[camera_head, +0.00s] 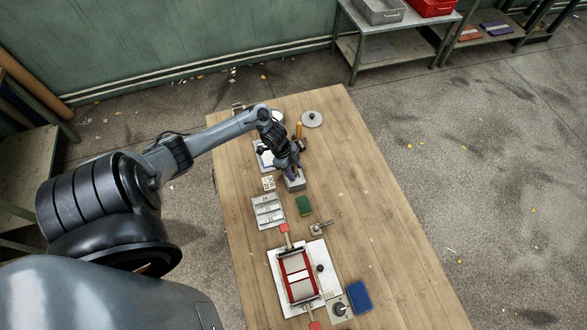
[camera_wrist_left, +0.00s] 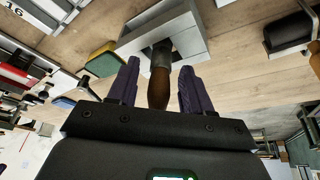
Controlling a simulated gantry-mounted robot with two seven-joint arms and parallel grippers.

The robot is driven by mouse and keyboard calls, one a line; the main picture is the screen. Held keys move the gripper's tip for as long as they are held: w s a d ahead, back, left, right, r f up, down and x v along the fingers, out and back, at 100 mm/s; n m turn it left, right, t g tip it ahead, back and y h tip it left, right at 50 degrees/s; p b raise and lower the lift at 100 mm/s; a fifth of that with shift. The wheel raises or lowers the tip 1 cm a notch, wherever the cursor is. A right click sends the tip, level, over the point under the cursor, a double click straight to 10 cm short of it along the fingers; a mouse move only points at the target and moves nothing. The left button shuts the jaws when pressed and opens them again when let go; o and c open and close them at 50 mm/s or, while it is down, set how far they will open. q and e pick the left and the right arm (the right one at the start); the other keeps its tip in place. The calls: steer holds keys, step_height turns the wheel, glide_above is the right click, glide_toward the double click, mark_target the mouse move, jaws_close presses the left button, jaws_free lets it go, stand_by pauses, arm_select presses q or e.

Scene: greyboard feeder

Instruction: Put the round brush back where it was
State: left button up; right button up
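The round brush (camera_wrist_left: 160,88) has a brown wooden handle and a dark metal ferrule. In the left wrist view its lower end goes into a grey open-topped box (camera_wrist_left: 192,45); the bristles are hidden. My left gripper (camera_wrist_left: 160,66) has its two purple fingers on either side of the handle, with a narrow gap showing at each side. In the head view the left gripper (camera_head: 291,168) is right over the grey box (camera_head: 296,184), and the brush is hidden there by the gripper. My right gripper is not in view.
A green and yellow sponge (camera_head: 304,206) and a grey numbered tray (camera_head: 268,211) lie close to the box. A red-framed device (camera_head: 298,277) and a blue pad (camera_head: 359,297) are nearer the front. A round lid (camera_head: 312,119) lies behind. The table's right side is clear.

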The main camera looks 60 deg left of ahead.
arm_select(q)
steer(key=shift+r, duration=0.25)
steer(key=v, duration=1.1)
steer(key=d+f+n+t+y, duration=0.2)
steer(key=d+t+y, duration=0.1)
steer(key=d, duration=1.5)
steer(key=s+d+r+n+g, duration=0.2)
steer(key=s+d+r+n, duration=0.4)
steer(key=s+d+r, duration=0.3)
steer(key=shift+r+p, duration=0.3)
steer(key=shift+w, duration=0.1)
